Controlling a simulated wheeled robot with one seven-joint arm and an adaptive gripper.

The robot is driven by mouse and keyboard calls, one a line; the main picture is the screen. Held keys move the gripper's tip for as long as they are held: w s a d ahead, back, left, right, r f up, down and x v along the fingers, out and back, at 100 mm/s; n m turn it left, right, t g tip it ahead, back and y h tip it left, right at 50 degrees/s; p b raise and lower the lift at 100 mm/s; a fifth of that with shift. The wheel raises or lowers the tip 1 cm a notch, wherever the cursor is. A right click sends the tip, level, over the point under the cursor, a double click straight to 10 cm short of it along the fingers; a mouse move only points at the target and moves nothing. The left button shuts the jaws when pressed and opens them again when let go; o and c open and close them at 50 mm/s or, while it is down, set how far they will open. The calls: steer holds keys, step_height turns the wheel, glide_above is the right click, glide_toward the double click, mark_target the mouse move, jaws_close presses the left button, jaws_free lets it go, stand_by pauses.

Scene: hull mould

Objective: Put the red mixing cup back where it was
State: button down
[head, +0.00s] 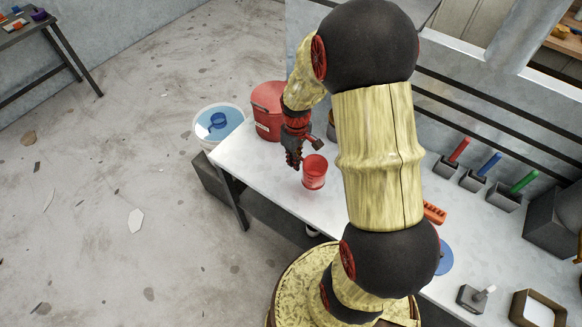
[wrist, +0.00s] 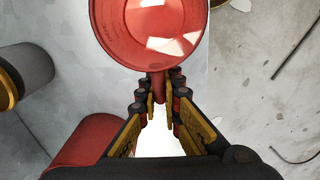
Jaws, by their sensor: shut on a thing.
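The red mixing cup (head: 314,174) is over the left part of the white worktop, upright, with its mouth up. In the wrist view the red cup (wrist: 150,28) fills the top middle, and its inside looks empty apart from bright reflections. My gripper (head: 296,160) is beside the cup on its left in the head view. In the wrist view my gripper (wrist: 160,98) is closed on the cup's narrow red handle. I cannot tell whether the cup's base touches the worktop.
A large red container (head: 267,108) stands behind my gripper. A white bucket of blue liquid (head: 218,124) is beyond the worktop's left end. Bins with red, blue and green handles (head: 472,180) line the back right. The worktop (head: 262,168) around the cup is mostly clear.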

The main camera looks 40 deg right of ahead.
steer(key=w+f, duration=0.1)
steer(key=f, duration=0.1)
steer(key=w+f, duration=0.3)
steer(key=shift+d+f+b, duration=0.3)
steer(key=shift+d+b, duration=0.05)
steer(key=shift+b, duration=0.05)
steer(key=shift+w+f+b, duration=0.1)
steer(key=shift+f+b, duration=0.2)
steer(key=shift+f, duration=1.15)
steer(key=shift+f, duration=0.15)
steer(key=c, duration=2)
jaws_free()
steer(key=shift+c, duration=0.2)
steer(key=shift+o, duration=0.3)
